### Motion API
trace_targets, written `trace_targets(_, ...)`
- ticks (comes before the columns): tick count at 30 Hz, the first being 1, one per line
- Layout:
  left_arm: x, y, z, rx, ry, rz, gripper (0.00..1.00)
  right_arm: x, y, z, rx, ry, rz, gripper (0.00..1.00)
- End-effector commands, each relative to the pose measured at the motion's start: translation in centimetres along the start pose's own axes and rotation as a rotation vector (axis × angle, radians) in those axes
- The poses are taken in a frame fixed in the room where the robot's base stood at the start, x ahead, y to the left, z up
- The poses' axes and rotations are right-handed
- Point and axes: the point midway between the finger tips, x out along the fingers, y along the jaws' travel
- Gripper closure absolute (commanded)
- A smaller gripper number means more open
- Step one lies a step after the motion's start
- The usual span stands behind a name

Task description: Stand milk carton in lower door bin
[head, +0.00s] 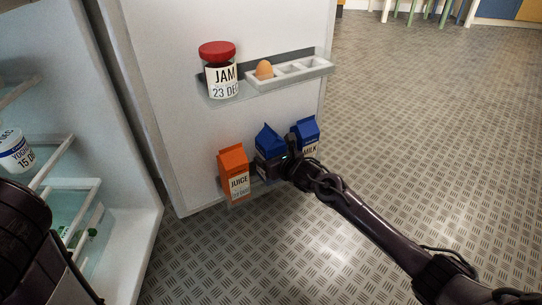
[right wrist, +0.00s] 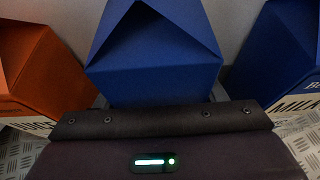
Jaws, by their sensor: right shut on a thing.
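My right gripper (head: 283,160) is shut on a blue gable-topped carton (head: 267,138) in the lower door bin (head: 228,197). The carton stands upright or nearly so, and its label is hidden by the gripper. In the right wrist view the blue carton (right wrist: 155,55) sits straight ahead, in the middle between its neighbours. A second blue carton (head: 308,130), labelled MILK, stands just right of it. An orange juice carton (head: 234,172) stands to its left. Whether the held carton rests on the bin floor cannot be told. My left gripper is out of sight.
Above, a door shelf holds a red-lidded jam jar (head: 219,72) and a pale egg tray (head: 293,72) with one egg (head: 264,70). The open fridge interior at left has a yoghurt tub (head: 14,151). The metal floor (head: 430,130) to the right is clear.

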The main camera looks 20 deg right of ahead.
Motion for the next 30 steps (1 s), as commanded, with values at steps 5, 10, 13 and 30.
trace_targets(5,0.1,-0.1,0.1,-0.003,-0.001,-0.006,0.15,0.0,0.0,0.4,0.001,-0.008,0.0,0.88)
trace_targets(10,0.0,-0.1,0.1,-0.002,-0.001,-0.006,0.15,0.0,0.0,0.4,0.0,-0.007,0.0,0.88)
trace_targets(13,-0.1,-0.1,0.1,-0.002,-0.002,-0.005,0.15,0.0,0.0,0.3,0.0,-0.007,0.0,0.88)
trace_targets(30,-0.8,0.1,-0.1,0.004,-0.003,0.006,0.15,0.4,0.0,-0.6,0.001,-0.007,0.0,0.34)
